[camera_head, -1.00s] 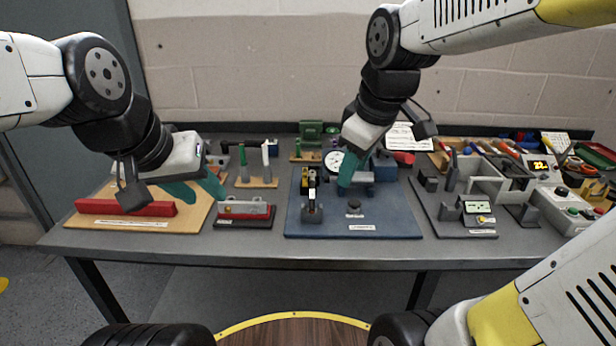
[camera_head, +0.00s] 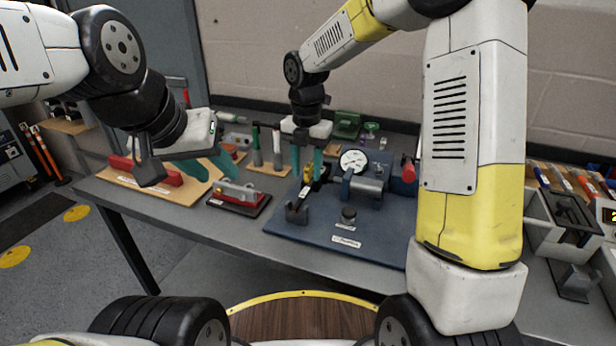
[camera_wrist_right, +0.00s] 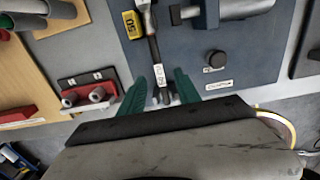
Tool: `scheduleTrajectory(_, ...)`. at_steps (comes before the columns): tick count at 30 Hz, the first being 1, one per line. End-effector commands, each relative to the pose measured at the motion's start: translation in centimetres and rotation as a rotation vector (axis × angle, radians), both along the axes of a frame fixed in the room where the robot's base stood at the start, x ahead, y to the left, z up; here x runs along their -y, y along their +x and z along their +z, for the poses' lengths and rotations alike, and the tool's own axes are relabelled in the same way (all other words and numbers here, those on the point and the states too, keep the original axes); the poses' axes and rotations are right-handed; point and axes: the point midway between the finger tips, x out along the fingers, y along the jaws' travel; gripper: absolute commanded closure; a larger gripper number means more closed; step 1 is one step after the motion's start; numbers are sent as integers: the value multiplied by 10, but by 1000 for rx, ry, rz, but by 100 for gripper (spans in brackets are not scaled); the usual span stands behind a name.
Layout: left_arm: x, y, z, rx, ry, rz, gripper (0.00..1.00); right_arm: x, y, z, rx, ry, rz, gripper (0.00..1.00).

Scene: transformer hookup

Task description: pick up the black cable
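The black cable (camera_wrist_right: 154,57) lies on the blue board and carries a white label. In the wrist view it runs up between the two teal fingers, with bare gaps on both sides. In the head view it shows as a short dark piece (camera_head: 306,205) by a grey block, partly hidden near my right gripper. My right gripper (camera_head: 306,173) is open, fingers pointing down over the back left part of the board; its fingers (camera_wrist_right: 160,76) straddle the cable in the wrist view. My left gripper (camera_head: 218,174) is open and empty above the tan board at the left.
Upright green and grey tools (camera_head: 277,148) stand behind. My right forearm covers the right side.

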Motion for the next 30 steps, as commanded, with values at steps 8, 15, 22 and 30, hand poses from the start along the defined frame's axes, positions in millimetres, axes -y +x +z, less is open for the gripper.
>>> scheduleTrajectory(8,0,0,0,0,0,0,61,-2,1,-40,-3,-1,-2,61)
scheduleTrajectory(15,0,0,0,0,0,0,61,-2,2,-53,0,-1,-3,61)
scheduleTrajectory(22,0,0,0,0,0,0,61,-2,2,-52,0,0,-3,78)
scheduleTrajectory(30,0,0,0,0,0,0,61,-2,2,-52,0,0,-4,100)
